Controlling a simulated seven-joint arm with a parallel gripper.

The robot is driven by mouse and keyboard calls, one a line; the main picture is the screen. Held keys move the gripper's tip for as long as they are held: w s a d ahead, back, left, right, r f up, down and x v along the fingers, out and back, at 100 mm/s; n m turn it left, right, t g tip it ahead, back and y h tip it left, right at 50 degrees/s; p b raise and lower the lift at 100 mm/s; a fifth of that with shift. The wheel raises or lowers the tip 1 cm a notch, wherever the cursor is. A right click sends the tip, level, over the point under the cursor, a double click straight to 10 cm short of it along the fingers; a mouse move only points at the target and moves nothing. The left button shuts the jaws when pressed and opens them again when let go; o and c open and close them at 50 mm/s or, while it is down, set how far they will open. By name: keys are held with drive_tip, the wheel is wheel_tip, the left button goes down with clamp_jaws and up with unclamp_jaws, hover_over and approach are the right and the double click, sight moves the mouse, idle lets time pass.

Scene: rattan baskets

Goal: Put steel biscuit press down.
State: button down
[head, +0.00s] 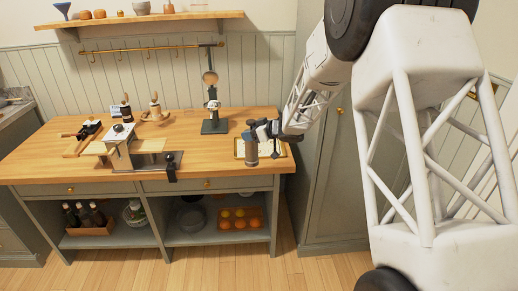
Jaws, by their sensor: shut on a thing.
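The steel biscuit press (251,151) is a small grey cylinder near the right end of the wooden worktop. My gripper (252,134) is shut on its upper part and reaches in from the right. The press appears upright, in front of or over the left part of a pale, gold-edged tray (282,150). I cannot tell whether its bottom touches the tray or hangs just above it. The fingertips are small and partly hidden by the gripper body.
A dark stand with a round lens (213,105) rises left of the gripper. A metal machine with a clamp (122,148) and wooden-handled tools (156,108) stand farther left on the worktop (205,160). Bare wood lies between. A tall cabinet (335,190) borders the right.

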drive_tip(key=w+a+f, duration=0.1)
drive_tip(key=w+a, duration=0.1)
drive_tip(key=w, duration=1.4)
drive_tip(key=shift+a+f, duration=0.2)
drive_tip(key=shift+f, duration=1.85)
drive_tip(key=shift+c, duration=1.5)
unclamp_jaws()
drive_tip(key=shift+f, duration=0.1)
drive_tip(key=shift+s+r, duration=0.1)
drive_tip(key=shift+r, duration=0.1)
drive_tip(key=v, duration=1.2)
